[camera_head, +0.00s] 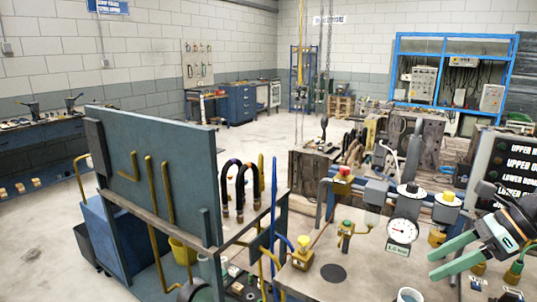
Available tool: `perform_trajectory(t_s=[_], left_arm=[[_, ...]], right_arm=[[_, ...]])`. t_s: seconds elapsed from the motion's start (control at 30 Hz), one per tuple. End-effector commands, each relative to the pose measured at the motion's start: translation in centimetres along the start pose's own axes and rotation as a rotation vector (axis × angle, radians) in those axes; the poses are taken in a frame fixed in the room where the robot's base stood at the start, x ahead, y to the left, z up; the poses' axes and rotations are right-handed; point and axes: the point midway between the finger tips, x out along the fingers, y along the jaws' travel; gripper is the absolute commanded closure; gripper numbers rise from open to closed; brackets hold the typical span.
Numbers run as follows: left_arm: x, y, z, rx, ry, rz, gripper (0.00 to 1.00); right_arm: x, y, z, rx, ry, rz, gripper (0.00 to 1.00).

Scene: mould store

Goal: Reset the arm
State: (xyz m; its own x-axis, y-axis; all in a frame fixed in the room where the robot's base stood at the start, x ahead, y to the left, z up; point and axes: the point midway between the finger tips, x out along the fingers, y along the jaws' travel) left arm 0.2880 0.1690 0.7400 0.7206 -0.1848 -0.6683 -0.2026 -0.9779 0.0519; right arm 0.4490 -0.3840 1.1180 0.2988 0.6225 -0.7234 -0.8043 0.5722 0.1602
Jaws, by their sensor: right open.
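My right gripper (434,263) is at the lower right of the head view, with two green fingers spread apart and pointing left. Nothing shows between the fingers. It is in front of the bench top (353,290), near the round pressure gauge (402,231). Whether it touches the bench cannot be told. My left gripper does not show.
A blue-grey panel cart (180,175) with brass hooks stands at left. A yellow-topped valve (303,250) and a white cup (409,295) are on the bench. A dark labelled board (510,165) stands behind my right gripper. Open floor (255,145) lies beyond.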

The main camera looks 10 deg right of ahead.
Motion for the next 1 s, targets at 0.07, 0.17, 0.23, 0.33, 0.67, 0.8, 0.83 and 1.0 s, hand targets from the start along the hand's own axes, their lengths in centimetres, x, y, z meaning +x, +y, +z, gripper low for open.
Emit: perform_trajectory(t_s=[0.07, 0.17, 0.23, 0.33, 0.67, 0.8, 0.83, 1.0], left_arm=[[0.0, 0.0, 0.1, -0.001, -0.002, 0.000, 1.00], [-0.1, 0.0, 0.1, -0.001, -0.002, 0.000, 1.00], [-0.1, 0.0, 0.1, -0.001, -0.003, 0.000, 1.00], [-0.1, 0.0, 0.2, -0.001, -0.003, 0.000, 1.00], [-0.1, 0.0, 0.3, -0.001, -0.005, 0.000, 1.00], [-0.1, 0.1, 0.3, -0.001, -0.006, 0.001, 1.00], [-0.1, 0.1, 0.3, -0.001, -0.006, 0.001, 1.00], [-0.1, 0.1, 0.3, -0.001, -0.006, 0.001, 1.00]], right_arm=[[2.1, -0.5, -2.2, 0.195, -0.146, -0.002, 0.27], [4.4, -1.1, -4.6, 0.442, -0.310, -0.007, 0.27], [6.0, -1.4, -6.3, 0.623, -0.418, -0.007, 0.27], [8.4, -1.6, -9.0, 0.892, -0.566, 0.000, 0.27], [18.0, 1.5, -18.3, 1.845, -0.956, 0.069, 0.27], [22.9, 5.0, -21.5, 2.275, -1.067, 0.119, 0.27], [24.1, 6.0, -22.0, 2.368, -1.085, 0.131, 0.27], [30.2, 12.1, -23.5, 2.882, -1.136, 0.206, 0.27]])
